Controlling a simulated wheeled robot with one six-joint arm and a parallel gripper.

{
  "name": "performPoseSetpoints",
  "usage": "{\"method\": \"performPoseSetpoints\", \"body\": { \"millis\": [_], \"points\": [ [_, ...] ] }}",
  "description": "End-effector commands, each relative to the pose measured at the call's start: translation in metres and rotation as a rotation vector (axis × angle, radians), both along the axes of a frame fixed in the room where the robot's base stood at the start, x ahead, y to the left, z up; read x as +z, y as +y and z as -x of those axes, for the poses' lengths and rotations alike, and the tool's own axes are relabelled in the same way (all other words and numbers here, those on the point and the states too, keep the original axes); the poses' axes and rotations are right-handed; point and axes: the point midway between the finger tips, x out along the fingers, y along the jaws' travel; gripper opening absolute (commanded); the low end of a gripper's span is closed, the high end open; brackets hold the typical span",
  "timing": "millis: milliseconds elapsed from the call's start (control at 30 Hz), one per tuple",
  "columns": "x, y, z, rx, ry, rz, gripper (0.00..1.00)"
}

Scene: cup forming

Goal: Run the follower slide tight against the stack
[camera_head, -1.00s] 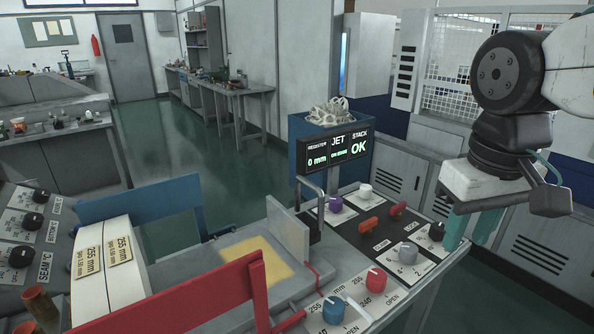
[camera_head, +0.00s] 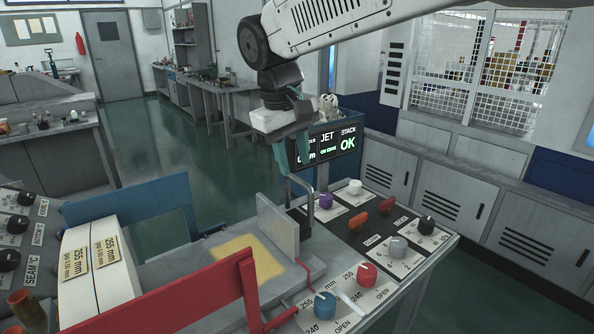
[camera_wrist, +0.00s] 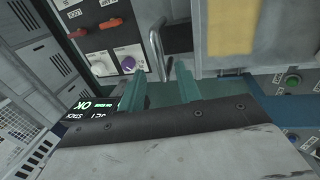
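The follower slide is a grey upright plate (camera_head: 278,226) with a bent metal bar handle (camera_head: 312,203) on its right side. The stack (camera_head: 95,262) is a white block of blanks with 255 mm labels, at the left of the bed. A wide gap with a yellow patch separates plate and stack. My gripper (camera_head: 291,152) hangs above the handle, its teal fingers pointing down. The handle also shows in the wrist view (camera_wrist: 158,52), just beyond the fingertips.
A red side rail (camera_head: 165,300) and a blue side rail (camera_head: 135,203) flank the bed. A control panel with several knobs (camera_head: 397,247) lies right of the handle. The display (camera_head: 338,143) behind my gripper reads STACK OK.

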Motion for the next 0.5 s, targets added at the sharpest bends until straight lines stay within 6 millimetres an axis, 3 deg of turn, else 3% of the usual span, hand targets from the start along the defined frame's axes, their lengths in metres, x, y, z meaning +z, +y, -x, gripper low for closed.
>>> {"method": "performPoseSetpoints", "body": {
  "millis": [200,500],
  "points": [
    [-0.028,-0.005,-0.003,-0.001,0.001,0.000,0.34],
    [-0.035,-0.006,-0.004,-0.001,-0.001,-0.001,0.34]
  ]
}}
